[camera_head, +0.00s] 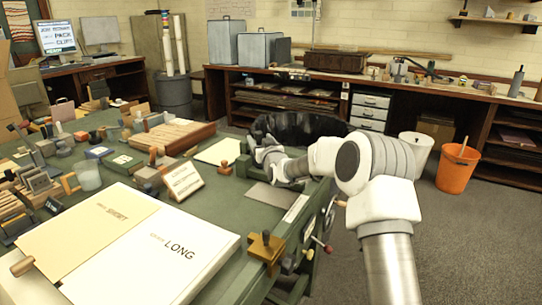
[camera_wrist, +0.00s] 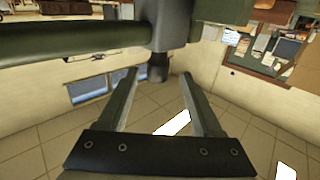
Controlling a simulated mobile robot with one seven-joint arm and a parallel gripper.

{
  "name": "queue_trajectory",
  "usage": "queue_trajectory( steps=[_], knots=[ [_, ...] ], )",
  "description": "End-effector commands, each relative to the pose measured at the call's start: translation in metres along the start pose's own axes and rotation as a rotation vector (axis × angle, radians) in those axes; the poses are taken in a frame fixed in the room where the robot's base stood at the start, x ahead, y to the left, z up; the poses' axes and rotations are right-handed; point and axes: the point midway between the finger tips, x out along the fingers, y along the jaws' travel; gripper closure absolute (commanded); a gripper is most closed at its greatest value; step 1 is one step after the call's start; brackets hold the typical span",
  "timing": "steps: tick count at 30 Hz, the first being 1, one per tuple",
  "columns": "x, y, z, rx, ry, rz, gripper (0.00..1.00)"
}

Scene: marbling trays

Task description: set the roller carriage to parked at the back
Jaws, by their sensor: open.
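My gripper (camera_wrist: 160,76) is open in the wrist view, its two fingers apart. A grey hub with a short dark stub (camera_wrist: 157,72) shows beyond and between the fingertips, joined to a dark green bar (camera_wrist: 75,40); I see no firm contact. In the head view my arm reaches left over the bench's right side, and its fingers are hard to make out.
Paper sheets marked SHORT (camera_head: 95,225) and LONG (camera_head: 165,255) lie on the green bench, with several blocks and stamps at left. A wooden-topped clamp (camera_head: 265,247) and a red-knobbed lever (camera_head: 320,243) line its right edge. An orange bucket (camera_head: 457,168) stands on the floor.

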Motion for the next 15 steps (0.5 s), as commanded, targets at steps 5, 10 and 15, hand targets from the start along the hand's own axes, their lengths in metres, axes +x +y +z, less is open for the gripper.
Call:
queue_trajectory(
  steps=[5, 10, 15],
  knots=[
    [-0.026, 0.0, -0.001, -0.002, -0.002, 0.0, 0.33],
    [-0.051, 0.0, -0.001, -0.002, -0.002, 0.0, 0.33],
    [-0.078, 0.0, -0.002, -0.002, -0.001, 0.0, 0.33]
  ],
)
